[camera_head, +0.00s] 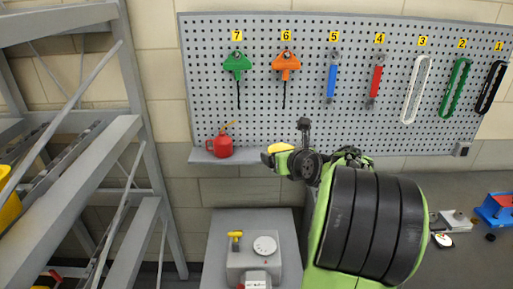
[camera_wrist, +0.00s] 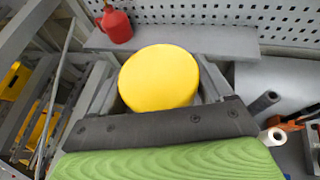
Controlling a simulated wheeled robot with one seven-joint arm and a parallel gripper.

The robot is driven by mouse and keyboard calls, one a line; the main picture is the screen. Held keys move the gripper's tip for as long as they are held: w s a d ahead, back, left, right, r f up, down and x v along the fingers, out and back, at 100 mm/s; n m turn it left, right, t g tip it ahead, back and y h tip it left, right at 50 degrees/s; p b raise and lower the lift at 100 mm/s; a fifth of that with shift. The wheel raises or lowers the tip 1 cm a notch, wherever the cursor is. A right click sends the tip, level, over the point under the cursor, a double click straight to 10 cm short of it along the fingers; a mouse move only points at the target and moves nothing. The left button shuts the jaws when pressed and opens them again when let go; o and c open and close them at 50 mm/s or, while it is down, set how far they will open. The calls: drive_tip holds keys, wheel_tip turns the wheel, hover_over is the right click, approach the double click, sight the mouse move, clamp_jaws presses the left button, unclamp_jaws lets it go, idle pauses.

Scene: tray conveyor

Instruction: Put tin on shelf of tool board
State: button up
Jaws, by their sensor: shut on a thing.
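The tin shows its round yellow top in the wrist view (camera_wrist: 158,78), and a small part of it shows in the head view (camera_head: 281,147). My gripper (camera_head: 272,156) is shut on the tin, with grey fingers at both sides of it in the wrist view (camera_wrist: 162,84). The grey shelf (camera_head: 205,156) runs along the lower edge of the perforated tool board (camera_head: 210,80). In the wrist view the shelf (camera_wrist: 225,42) lies just beyond the tin. My arm hides part of the shelf in the head view. The tin's base is hidden.
A red oil can (camera_head: 221,146) stands at the shelf's left end. Bare shelf shows to its right. Numbered tools hang above, including a green one (camera_head: 237,66) and an orange one (camera_head: 286,66). A grey rack (camera_head: 135,110) stands left. A grey box (camera_head: 252,245) with a dial is below.

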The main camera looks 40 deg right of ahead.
drive_tip(key=w+d+p, duration=0.1)
drive_tip(key=w+d, duration=0.3)
drive_tip(key=w, duration=0.1)
drive_tip(key=w+d+f+p, duration=0.1)
drive_tip(key=w+d+p, duration=0.1)
drive_tip(key=w+d, duration=0.2)
drive_tip(key=w+d+p, duration=0.2)
drive_tip(key=w+d, duration=0.2)
drive_tip(key=w, duration=0.2)
drive_tip(key=shift+d+f, duration=0.3)
drive_tip(key=shift+f, duration=0.05)
wheel_tip(320, 180, down, 5)
drive_tip(key=shift+f, duration=0.1)
drive_tip(key=shift+w+d+f, duration=0.15)
drive_tip(key=shift+w, duration=0.05)
drive_tip(key=shift+s, duration=0.1)
drive_tip(key=o, duration=1.2)
drive_tip(key=shift+f, duration=0.15)
